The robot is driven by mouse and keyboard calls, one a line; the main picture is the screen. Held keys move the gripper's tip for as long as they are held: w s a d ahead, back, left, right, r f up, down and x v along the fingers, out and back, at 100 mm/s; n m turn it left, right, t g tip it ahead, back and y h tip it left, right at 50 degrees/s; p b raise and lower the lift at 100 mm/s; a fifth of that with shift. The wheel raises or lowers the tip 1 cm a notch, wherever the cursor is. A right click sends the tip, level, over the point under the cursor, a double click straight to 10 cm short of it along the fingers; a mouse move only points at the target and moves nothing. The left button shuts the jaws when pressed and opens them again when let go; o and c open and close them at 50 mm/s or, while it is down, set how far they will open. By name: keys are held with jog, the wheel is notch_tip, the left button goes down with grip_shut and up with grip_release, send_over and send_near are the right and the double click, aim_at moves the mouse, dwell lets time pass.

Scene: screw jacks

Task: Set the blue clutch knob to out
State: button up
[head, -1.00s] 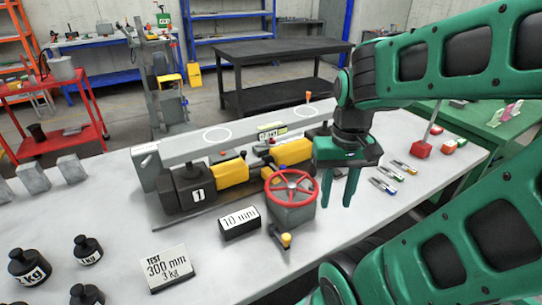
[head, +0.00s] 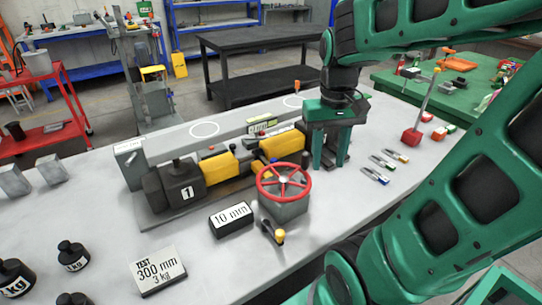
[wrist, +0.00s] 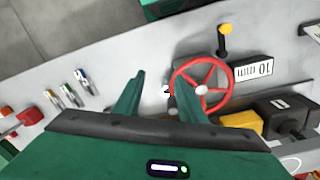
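The jack rig (head: 175,190) has a long grey beam, black blocks and yellow jack bodies. A red handwheel (head: 284,181) sits on a grey box at its front; it also shows in the wrist view (wrist: 202,88). My gripper (head: 329,164) is open and empty, fingers pointing down, just right of and behind the handwheel, by the rig's right end. In the wrist view my gripper's fingers (wrist: 156,80) stand apart, the right one overlapping the wheel's rim.
A "10 mm" block (head: 231,219) and a yellow-tipped crank (head: 273,233) lie near the wheel. A "300 mm" test block (head: 158,270) lies at the front left.

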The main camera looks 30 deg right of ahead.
aim_at(274, 159)
jog(key=w+a+r+n, duration=0.1)
jog(key=w+a+n, duration=0.15)
jog(key=w, duration=0.65)
jog(key=w+a+r+n, duration=0.1)
jog(key=w+a, duration=0.2)
jog(key=w, duration=0.5)
jog(key=f, duration=0.7)
jog(key=d+f, duration=0.1)
jog(key=f, duration=0.3)
jog(key=shift+w, duration=0.1)
grip_shut()
